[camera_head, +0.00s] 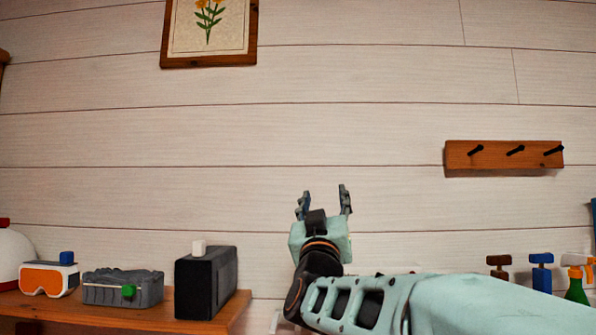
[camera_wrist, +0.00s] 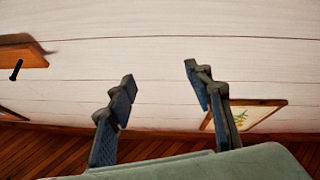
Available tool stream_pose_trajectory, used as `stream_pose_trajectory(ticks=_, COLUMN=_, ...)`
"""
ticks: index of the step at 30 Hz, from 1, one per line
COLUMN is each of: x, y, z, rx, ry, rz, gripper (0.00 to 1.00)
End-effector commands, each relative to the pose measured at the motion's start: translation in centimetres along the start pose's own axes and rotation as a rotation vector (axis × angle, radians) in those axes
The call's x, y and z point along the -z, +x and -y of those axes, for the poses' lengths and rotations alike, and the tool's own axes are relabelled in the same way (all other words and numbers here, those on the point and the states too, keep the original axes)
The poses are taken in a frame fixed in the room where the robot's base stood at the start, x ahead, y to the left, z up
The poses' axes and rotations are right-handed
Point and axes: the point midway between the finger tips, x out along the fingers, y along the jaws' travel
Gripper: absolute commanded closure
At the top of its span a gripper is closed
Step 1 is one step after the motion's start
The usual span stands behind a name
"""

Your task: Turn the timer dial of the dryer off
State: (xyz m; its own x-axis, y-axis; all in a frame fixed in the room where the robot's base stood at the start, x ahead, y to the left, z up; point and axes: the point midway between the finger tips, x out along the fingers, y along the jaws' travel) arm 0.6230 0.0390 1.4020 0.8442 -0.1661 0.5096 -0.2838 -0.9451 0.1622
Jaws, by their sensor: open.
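My gripper (camera_head: 324,197) is raised in front of the white plank wall, with its two fingers pointing up and spread apart. It is open and empty in the wrist view (camera_wrist: 160,76), with only bare wall between the fingers. I cannot make out a dryer or its timer dial for certain in either view. The small devices on the wooden shelf at lower left are well to the left of my gripper and below it.
A peg rack (camera_head: 504,155) hangs at right. Spray bottles (camera_head: 577,287) stand at lower right. A framed flower picture (camera_head: 208,35) hangs above.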

Motion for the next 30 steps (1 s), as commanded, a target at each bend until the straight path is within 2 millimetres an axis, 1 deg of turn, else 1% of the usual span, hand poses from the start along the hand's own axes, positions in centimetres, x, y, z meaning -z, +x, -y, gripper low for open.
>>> stream_pose_trajectory(ticks=1, x=1.1, y=0.6, z=-0.2, rx=0.001, ry=-0.008, rz=-0.007, gripper=0.53)
stream_pose_trajectory(ticks=3, x=1.9, y=1.2, z=-0.4, rx=0.001, ry=-0.021, rz=-0.012, gripper=0.53)
stream_pose_trajectory(ticks=6, x=3.0, y=1.8, z=-0.6, rx=0.004, ry=-0.035, rz=-0.016, gripper=0.53)
stream_pose_trajectory(ticks=9, x=3.7, y=2.3, z=-0.8, rx=0.014, ry=-0.041, rz=-0.011, gripper=0.53)
stream_pose_trajectory(ticks=13, x=4.0, y=2.5, z=-0.9, rx=0.02, ry=-0.046, rz=-0.009, gripper=0.53)
stream_pose_trajectory(ticks=26, x=3.9, y=2.5, z=-0.8, rx=0.022, ry=-0.047, rz=-0.007, gripper=0.53)
stream_pose_trajectory(ticks=28, x=3.8, y=2.4, z=-0.9, rx=0.024, ry=-0.045, rz=-0.004, gripper=0.53)
stream_pose_trajectory(ticks=30, x=3.3, y=2.2, z=-0.9, rx=0.039, ry=-0.037, rz=0.014, gripper=0.53)
